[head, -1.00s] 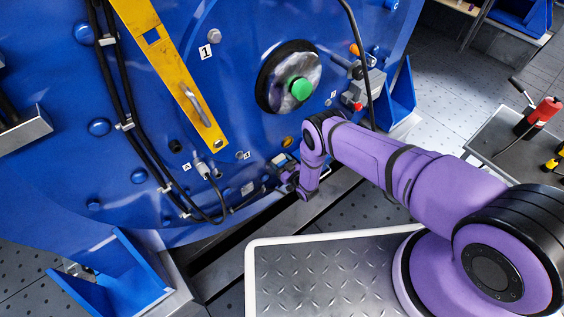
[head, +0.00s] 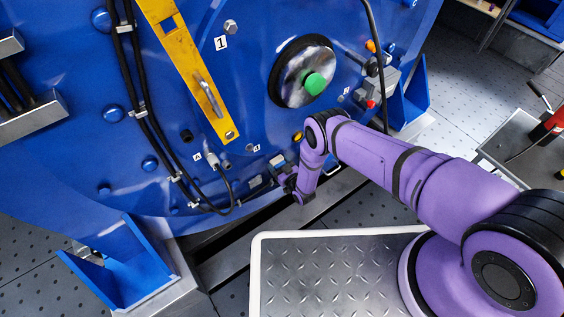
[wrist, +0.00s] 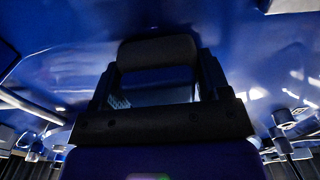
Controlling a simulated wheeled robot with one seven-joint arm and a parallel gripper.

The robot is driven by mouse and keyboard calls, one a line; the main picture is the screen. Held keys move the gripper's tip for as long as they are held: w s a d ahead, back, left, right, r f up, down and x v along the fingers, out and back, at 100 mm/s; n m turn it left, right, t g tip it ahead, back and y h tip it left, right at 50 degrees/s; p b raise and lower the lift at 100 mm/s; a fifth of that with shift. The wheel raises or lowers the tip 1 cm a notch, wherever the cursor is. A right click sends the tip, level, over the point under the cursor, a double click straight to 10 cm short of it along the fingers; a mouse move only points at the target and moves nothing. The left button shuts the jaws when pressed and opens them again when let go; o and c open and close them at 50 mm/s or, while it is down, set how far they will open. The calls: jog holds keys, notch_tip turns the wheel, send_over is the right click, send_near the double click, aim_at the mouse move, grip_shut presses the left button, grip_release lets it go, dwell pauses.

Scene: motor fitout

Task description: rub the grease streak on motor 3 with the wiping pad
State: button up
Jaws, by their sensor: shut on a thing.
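A big blue motor housing (head: 240,90) with a "1" label fills the left and middle of the head view. My gripper (head: 287,183) is at its lower edge, small and partly hidden by my wrist. In the wrist view my gripper (wrist: 158,85) is shut on a dark, rounded block, which seems to be the wiping pad (wrist: 157,50). The pad is in front of a dark blue surface; I cannot tell whether it touches it. I cannot make out a grease streak or a "3" label in either view.
Black cables (head: 140,110), a yellow bar (head: 185,65) with a handle and a green-centred round hub (head: 305,75) stand on the housing's face. A connector labelled A (head: 210,161) is left of my gripper. A grey cart (head: 515,145) stands at the right.

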aim_at(288, 151)
jog(key=shift+r, duration=0.3)
jog(key=shift+w+d, duration=0.65)
jog(key=shift+d, duration=0.35)
jog(key=shift+w+d, duration=0.7)
jog(key=shift+d, duration=0.35)
jog(key=shift+w+d, duration=0.65)
jog(key=shift+d, duration=0.35)
jog(key=shift+s+a, duration=0.35)
jog(key=shift+a, duration=0.25)
jog(key=shift+s+a, duration=0.3)
jog(key=shift+a, duration=0.35)
jog(key=shift+s+a, duration=0.35)
jog(key=shift+a, duration=0.25)
jog(key=shift+s+a+r, duration=0.1)
jog(key=shift+s+a, duration=0.4)
jog(key=shift+a, duration=0.2)
jog(key=shift+s+a, duration=0.45)
jog(key=shift+a, duration=0.2)
jog(key=v, duration=0.6)
jog(key=shift+s+d, duration=0.1)
jog(key=shift+d, duration=0.05)
jog(key=shift+v, duration=1.45)
